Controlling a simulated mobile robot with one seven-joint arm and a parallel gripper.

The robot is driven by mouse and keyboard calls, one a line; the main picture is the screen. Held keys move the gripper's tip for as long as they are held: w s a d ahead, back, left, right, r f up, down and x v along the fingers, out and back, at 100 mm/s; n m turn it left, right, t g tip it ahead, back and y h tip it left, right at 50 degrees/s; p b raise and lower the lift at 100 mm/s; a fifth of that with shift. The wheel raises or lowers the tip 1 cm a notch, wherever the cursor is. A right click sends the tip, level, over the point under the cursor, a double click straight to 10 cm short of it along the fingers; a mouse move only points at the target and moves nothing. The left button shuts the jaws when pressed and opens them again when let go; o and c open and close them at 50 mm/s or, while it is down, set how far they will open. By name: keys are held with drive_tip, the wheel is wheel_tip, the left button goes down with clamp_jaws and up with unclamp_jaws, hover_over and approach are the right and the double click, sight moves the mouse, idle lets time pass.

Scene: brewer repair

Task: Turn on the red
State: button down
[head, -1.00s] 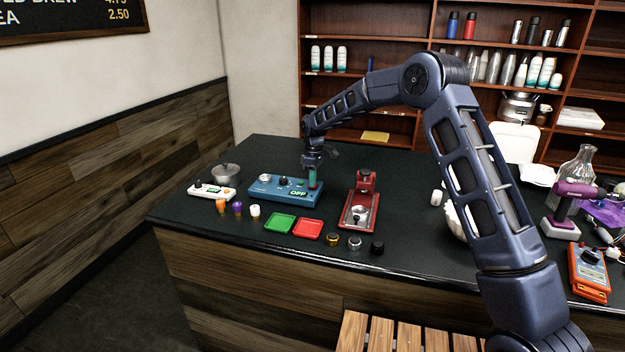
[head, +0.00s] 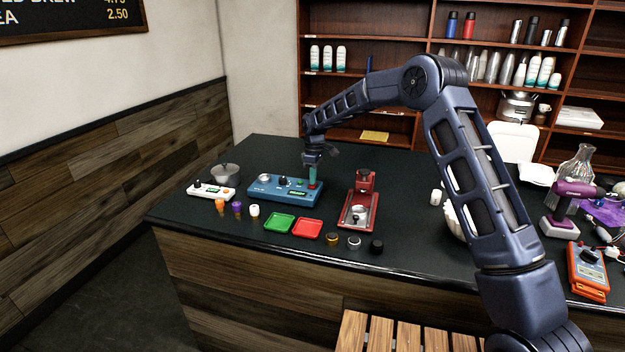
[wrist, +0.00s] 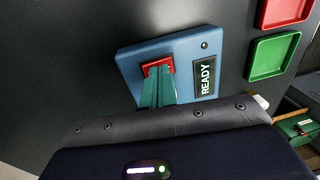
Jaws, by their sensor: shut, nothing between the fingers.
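A blue control box (head: 270,188) lies on the dark counter, with knobs, a small display and a red button at its right end. In the wrist view the red button (wrist: 149,67) sits in the box's corner, and the display (wrist: 205,78) beside it reads READY. My gripper (head: 312,182) points down over the box's right end. Its green fingers are shut and empty, with the tips at the red button, partly covering it; I cannot tell whether they press it. A red device (head: 361,207) with a metal part on its base stands to the right.
Green (head: 279,223) and red (head: 307,228) trays lie in front of the box. A white panel (head: 211,190), a metal pot (head: 226,174) and small coloured caps are at left. Several knobs lie near the front edge. A purple tool (head: 574,193) and an orange meter (head: 588,273) are at right.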

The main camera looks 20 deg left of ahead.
sight(312, 187)
wheel_tip(312, 187, up, 14)
drive_tip(key=s, duration=0.1)
drive_tip(key=shift+s, duration=0.35)
idle(0.4)
